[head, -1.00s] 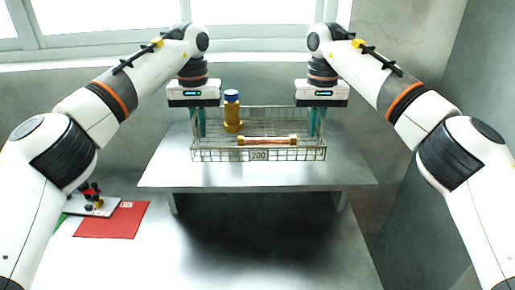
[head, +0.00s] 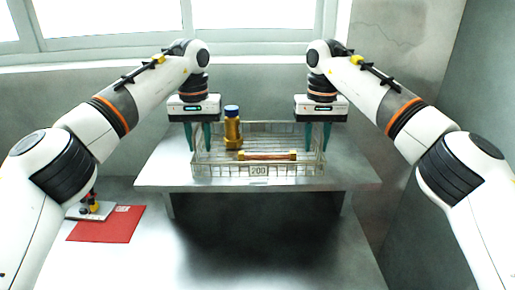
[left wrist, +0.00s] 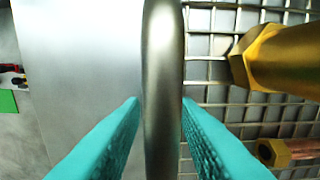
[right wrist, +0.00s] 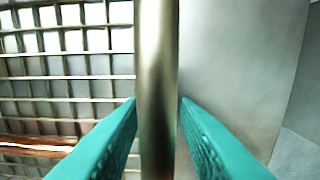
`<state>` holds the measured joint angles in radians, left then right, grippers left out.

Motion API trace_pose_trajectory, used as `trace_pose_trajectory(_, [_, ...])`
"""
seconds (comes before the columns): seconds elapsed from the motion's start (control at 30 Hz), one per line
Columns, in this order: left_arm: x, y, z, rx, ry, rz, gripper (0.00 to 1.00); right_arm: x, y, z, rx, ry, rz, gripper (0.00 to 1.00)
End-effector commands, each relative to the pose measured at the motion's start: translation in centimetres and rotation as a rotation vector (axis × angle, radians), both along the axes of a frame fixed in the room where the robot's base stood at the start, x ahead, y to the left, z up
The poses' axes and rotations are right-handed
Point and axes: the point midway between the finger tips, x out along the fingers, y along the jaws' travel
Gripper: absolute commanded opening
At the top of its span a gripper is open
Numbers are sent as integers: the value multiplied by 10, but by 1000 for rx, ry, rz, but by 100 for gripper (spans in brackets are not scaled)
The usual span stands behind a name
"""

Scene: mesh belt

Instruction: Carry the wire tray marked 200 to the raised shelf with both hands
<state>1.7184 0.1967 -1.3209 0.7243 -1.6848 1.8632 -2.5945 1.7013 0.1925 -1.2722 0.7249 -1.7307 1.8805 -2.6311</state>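The wire tray (head: 225,172) with a plate marked 200 (head: 258,171) sits level on the raised shelf (head: 160,176), near its front edge. It holds an upright gold bottle with a blue cap (head: 232,126) and a lying copper rod with gold ends (head: 268,156). My left gripper (head: 198,149) is at the tray's left end, fingers apart on either side of the end bar (left wrist: 163,60). My right gripper (head: 317,149) is likewise open astride the right end bar (right wrist: 157,60). Finger contact with the bars is hard to judge.
A red sheet (head: 105,226) and a small pale board with dark and red parts (head: 88,210) lie on the lower table at left. The shelf is bare left and right of the tray. A wall with windows stands behind, another wall at right.

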Motion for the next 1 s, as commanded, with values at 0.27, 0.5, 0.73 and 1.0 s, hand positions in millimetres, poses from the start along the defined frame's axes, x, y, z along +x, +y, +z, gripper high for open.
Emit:
trace_pose_trajectory(0.27, [0,-1,22,-1,-3,-1,28,0,0,0,0,0,1,28])
trace_pose_trajectory(0.5, [0,-1,61,1,-2,2,28,0,0,0,0,0,1,28])
trace_pose_trajectory(0.73, [0,0,75,0,-1,0,28,0,1,4,0,-1,1,28])
trace_pose_trajectory(1.0, [0,0,75,0,0,0,28,0,1,47,1,-3,-1,28])
